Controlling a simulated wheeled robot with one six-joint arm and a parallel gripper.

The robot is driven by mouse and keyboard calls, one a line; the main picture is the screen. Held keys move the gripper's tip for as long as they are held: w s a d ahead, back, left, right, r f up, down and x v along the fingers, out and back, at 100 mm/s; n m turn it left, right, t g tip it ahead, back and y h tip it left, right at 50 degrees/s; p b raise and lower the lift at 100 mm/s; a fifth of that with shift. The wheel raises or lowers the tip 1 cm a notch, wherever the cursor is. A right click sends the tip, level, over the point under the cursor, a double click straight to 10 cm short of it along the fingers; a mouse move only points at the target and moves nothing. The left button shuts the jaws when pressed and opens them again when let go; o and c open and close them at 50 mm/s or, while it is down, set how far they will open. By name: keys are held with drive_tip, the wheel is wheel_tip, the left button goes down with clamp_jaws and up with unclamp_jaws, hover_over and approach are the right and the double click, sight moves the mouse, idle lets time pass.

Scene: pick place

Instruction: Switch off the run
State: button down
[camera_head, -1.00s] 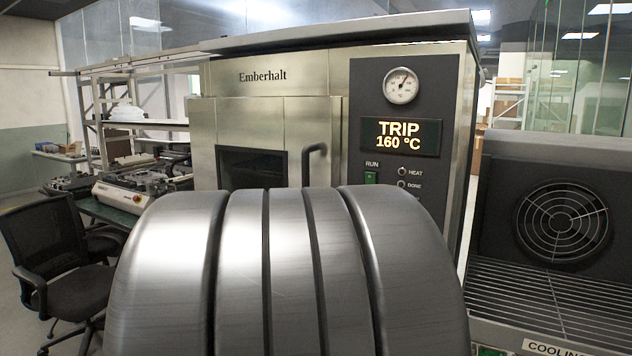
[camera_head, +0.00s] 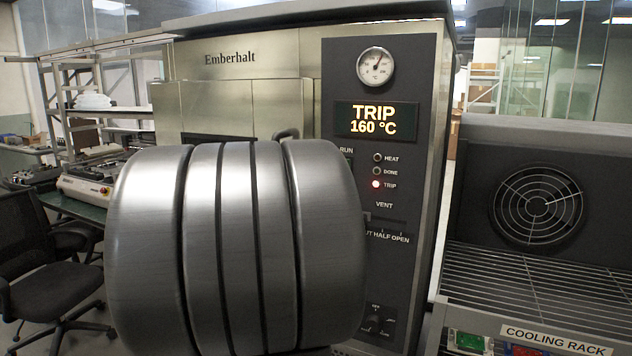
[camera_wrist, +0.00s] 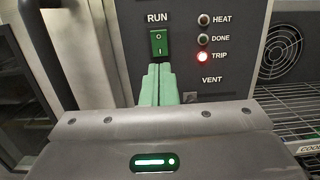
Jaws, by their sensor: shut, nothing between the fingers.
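The green RUN rocker switch (camera_wrist: 158,43) is on the dark control panel (camera_head: 400,75) of the Emberhalt oven (camera_head: 235,85). It is marked O at the top and I at the bottom; which side is pressed in, I cannot tell. My gripper (camera_wrist: 159,68) is shut and empty, its pale green fingertips just below the switch in the wrist view. Whether they touch the panel is unclear. In the head view my arm covers the fingers and most of the switch. The display (camera_head: 376,120) reads TRIP 160 °C. The TRIP lamp (camera_head: 376,184) glows red; HEAT and DONE lamps are dark.
The oven door handle (camera_wrist: 42,45) is left of the switch. The VENT scale (camera_head: 388,237) and a knob (camera_head: 373,323) are lower on the panel. A cooling rack (camera_head: 540,290) with a fan stands at right. A black chair (camera_head: 45,270) is at left.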

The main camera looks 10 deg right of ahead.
drive_tip(key=p+x, duration=0.3)
drive_tip(key=x, duration=0.9)
drive_tip(key=shift+p, duration=0.3)
drive_tip(key=shift+w+d+b, duration=0.1)
drive_tip(key=shift+w+b, duration=0.05)
drive_tip(key=shift+b, duration=0.3)
